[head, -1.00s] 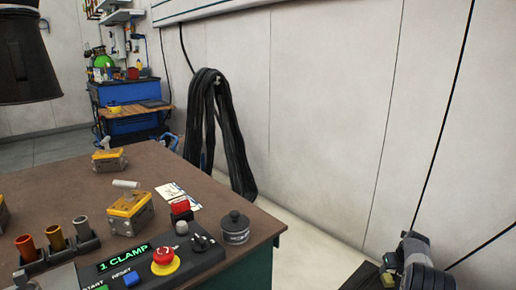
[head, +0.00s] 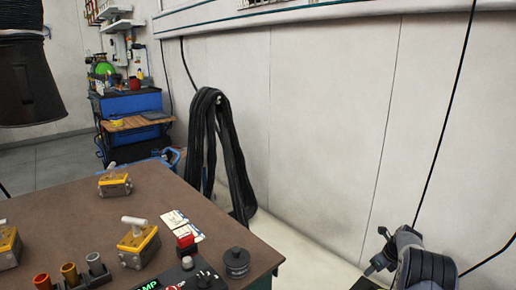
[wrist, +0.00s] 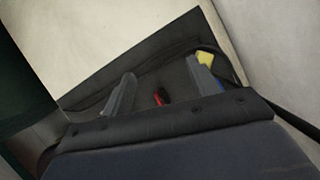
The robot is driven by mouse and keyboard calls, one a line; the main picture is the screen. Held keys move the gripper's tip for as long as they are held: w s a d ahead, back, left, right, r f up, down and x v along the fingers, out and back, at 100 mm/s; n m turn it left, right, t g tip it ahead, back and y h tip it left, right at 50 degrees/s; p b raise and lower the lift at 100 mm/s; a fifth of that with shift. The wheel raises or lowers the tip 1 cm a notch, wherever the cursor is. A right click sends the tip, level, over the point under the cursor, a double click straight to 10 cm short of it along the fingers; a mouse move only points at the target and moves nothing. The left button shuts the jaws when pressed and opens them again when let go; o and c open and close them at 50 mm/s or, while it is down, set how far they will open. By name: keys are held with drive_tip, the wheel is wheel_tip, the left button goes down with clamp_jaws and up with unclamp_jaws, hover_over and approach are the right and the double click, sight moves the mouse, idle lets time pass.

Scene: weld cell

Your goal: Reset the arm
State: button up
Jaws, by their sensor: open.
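My arm (head: 425,265) shows in the lower right corner of the head view, folded low in front of the pale wall and clear of the table. My gripper (wrist: 161,70) shows in the wrist view as two grey fingers standing well apart. It is open with nothing between the fingers. Behind them is a dark flat surface with small red, yellow and blue parts. In the head view the fingers cannot be made out clearly.
The brown table (head: 185,195) at left bears yellow clamp blocks (head: 138,243), a dark lidded pot (head: 236,262), coloured cups (head: 70,273) and a partly cut-off control box (head: 185,280). Black cables (head: 222,150) hang on the wall (head: 320,130). The floor between table and arm looks clear.

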drive_tip(key=s+a+r+n+g+p, duration=0.2)
drive_tip(key=s+a+r+n+p, duration=0.2)
drive_tip(key=a+r+n+p, duration=0.3)
drive_tip(key=s+a+r+n+g+p, duration=0.2)
drive_tip(key=s+a+r+n+p, duration=0.3)
drive_tip(key=a+r+n+p, duration=0.2)
drive_tip(key=s+a+r+n+g+y+p, duration=0.1)
drive_tip(key=s+a+r+n+g+p, duration=0.2)
drive_tip(key=a+r+n+p, duration=0.4)
drive_tip(key=shift+s+a+r+n+p, duration=0.35)
drive_tip(key=shift+s+r+p, duration=0.45)
drive_tip(key=shift+r+p, duration=1.25)
drive_tip(key=shift+a+r+b, duration=0.1)
drive_tip(key=shift+r+b, duration=0.2)
drive_tip(key=shift+b, duration=0.1)
